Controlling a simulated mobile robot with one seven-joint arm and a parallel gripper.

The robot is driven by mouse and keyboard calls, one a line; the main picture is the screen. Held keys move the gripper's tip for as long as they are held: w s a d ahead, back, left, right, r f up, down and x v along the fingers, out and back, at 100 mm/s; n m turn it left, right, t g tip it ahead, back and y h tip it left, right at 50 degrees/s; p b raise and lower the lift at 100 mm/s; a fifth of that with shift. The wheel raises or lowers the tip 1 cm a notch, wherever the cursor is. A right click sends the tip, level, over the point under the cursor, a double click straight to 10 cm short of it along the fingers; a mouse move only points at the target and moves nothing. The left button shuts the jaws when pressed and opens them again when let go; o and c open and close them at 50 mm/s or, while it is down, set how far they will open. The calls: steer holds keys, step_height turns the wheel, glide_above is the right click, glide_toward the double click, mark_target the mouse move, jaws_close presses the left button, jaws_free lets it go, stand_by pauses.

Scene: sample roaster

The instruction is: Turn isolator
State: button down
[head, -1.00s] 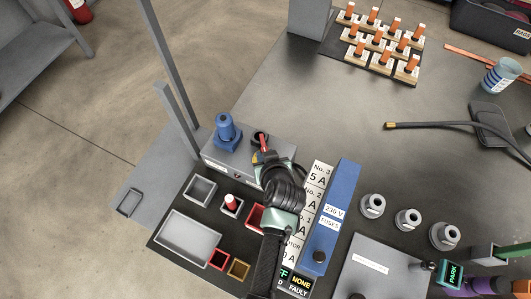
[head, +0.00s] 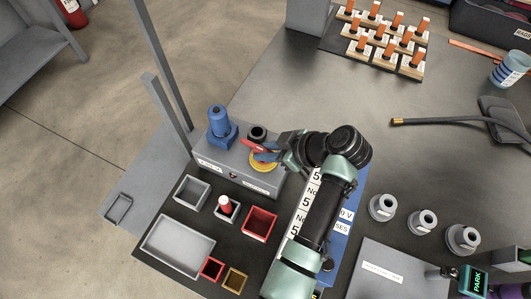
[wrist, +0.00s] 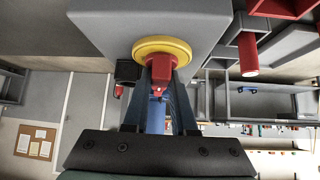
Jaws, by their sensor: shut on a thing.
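The isolator is a red handle (wrist: 161,68) on a round yellow plate (wrist: 162,46), set on the face of a grey box (wrist: 100,22). In the head view the red handle (head: 256,146) and yellow plate (head: 264,160) are at the right end of the box (head: 215,157). My gripper (wrist: 161,84) is shut on the red handle, with a dark finger on each side of it. In the head view my gripper (head: 266,152) reaches the handle from the right, and its fingers partly cover it.
A blue fitting (head: 221,128) and a black round part (head: 257,133) stand on the box. In front lie a grey tray (head: 157,258), a red open bin (head: 248,230) and a red-topped peg (head: 225,205). Grey posts (head: 163,110) rise on the left.

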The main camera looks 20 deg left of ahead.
steer(key=shift+f+n+g+b, duration=0.1)
steer(key=shift+n+g+b, duration=0.2)
steer(key=shift+n, duration=0.2)
steer(key=c, duration=0.7)
jaws_free()
